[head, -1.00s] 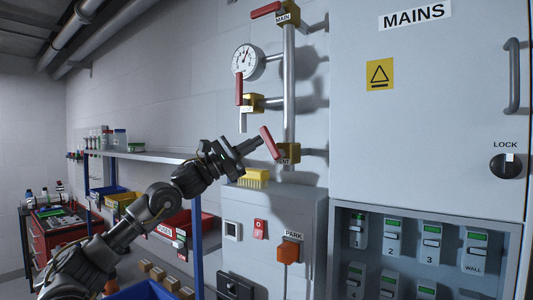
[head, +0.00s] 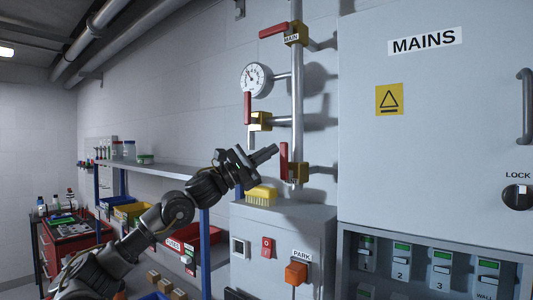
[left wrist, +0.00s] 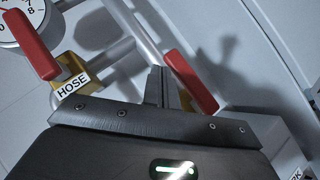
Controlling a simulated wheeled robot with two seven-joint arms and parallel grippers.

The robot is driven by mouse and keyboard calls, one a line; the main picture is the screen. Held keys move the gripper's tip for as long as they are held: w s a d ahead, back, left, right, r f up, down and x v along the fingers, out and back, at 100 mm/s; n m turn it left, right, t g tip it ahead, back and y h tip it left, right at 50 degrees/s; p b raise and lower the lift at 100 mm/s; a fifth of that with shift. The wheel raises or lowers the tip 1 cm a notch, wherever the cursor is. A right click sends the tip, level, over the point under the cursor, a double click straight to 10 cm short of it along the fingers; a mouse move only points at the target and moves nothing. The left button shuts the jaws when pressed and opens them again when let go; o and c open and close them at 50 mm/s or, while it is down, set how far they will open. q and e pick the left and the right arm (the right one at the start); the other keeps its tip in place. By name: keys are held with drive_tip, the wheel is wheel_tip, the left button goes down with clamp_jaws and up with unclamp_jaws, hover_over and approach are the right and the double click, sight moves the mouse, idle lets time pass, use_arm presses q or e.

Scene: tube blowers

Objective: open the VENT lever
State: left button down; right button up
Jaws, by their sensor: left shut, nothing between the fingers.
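The VENT lever (head: 284,158) is a red handle on a yellow valve body (head: 299,173) low on the vertical pipe. It stands upright, nearly parallel to the pipe. It also shows in the left wrist view (left wrist: 191,82) as a red bar just right of the fingers. My left gripper (head: 267,153) is shut and empty, with its fingertips just left of the lever. I cannot tell whether they touch it. The fingers show together in the left wrist view (left wrist: 160,88). My right gripper is not in view.
Above are the red HOSE lever (head: 248,107), a gauge (head: 256,79) and the red MAIN lever (head: 273,30). A yellow brush (head: 261,195) lies on the grey box (head: 285,218) below. The MAINS cabinet (head: 430,150) stands to the right.

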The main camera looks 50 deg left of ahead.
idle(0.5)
use_arm(q)
drive_tip(key=s+a+b, duration=0.8)
drive_tip(key=s+a, duration=0.1)
drive_tip(key=shift+a, duration=0.3)
drive_tip(key=shift+f, duration=0.1)
idle(0.4)
